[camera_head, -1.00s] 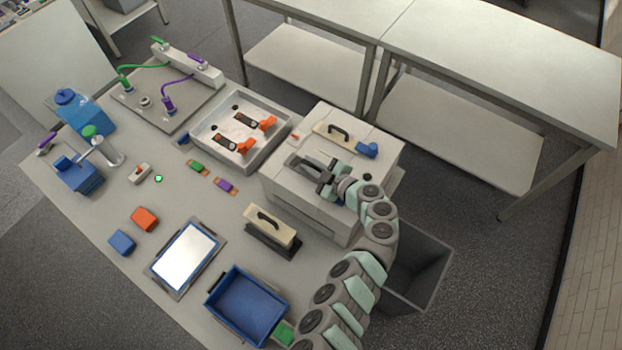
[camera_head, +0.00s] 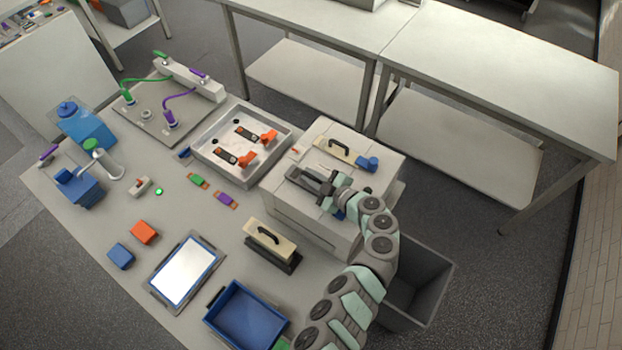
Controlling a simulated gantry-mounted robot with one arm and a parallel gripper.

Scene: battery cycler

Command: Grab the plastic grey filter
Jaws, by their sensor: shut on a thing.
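My gripper (camera_head: 314,187) is over the top of the white box-shaped machine (camera_head: 293,215), left of centre on its lid. Its dark fingers are closed around a small grey piece that looks like the plastic grey filter (camera_head: 305,174). The piece is small and partly hidden by the fingers, so its outline is hard to make out. I cannot tell whether it still touches the machine's top. A small blue patch (camera_head: 339,213) shows just below my wrist.
A beige block with a black handle (camera_head: 335,149) and a blue knob (camera_head: 371,163) are behind my gripper. A metal tray (camera_head: 272,152) with orange clamps stands to the left. Another handled block (camera_head: 270,238), a blue tray (camera_head: 208,317) and a grey bin (camera_head: 437,285) are nearer.

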